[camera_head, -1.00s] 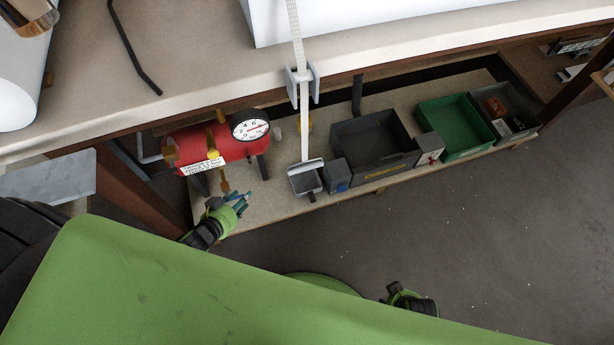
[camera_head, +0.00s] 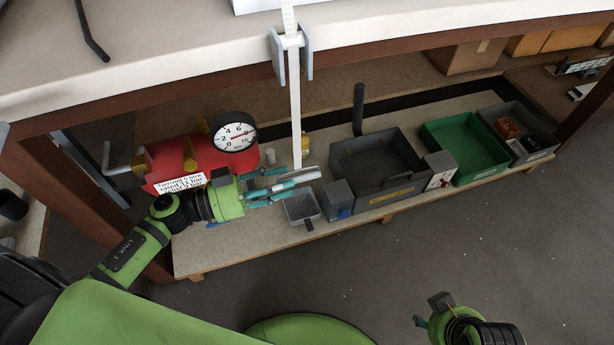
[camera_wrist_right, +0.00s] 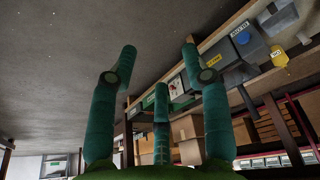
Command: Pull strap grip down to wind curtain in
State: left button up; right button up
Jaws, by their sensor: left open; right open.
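The white strap (camera_head: 295,110) hangs from the bench top through a grey guide bracket (camera_head: 278,58). At its lower end is a light grey bar, which I take for the strap grip (camera_head: 306,174). My left gripper (camera_head: 290,187) reaches in from the left at the bar, its teal fingers open. The fingers overlap the bar in the head view; I cannot tell whether they touch it. My right gripper (camera_wrist_right: 158,62) is open and empty in the right wrist view, away from the strap. In the head view it shows only partly, at the lower right.
The low shelf holds a red tank (camera_head: 170,160) with a gauge (camera_head: 234,138), a small grey tray (camera_head: 302,207), a grey box (camera_head: 338,196), a dark bin (camera_head: 382,190) and a green bin (camera_head: 465,150). The bench top (camera_head: 180,30) overhangs it. Floor in front is clear.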

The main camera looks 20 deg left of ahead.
aim_at(303, 178)
pick_arm(q)
jog(key=x, duration=0.4)
jog(key=shift+w+d+b, duration=0.3)
jog(key=shift+w+d, duration=0.1)
jog(key=shift+d, duration=0.05)
pick_arm(e)
jog(key=shift+w+a+r+t+y, duration=0.1)
jog(key=shift+w+a+r+t, duration=0.25)
jog(key=shift+w, duration=0.3)
jog(key=shift+w+a+r+t+y, duration=0.1)
jog(key=shift+w+t, duration=0.35)
jog(key=shift+w, duration=0.15)
jog(key=shift+w+a+r+t+y, duration=0.1)
jog(key=shift+w+a+r+t, duration=0.25)
jog(key=shift+w, duration=0.3)
jog(key=shift+d+f, duration=0.1)
pick_arm(q)
grip_shut()
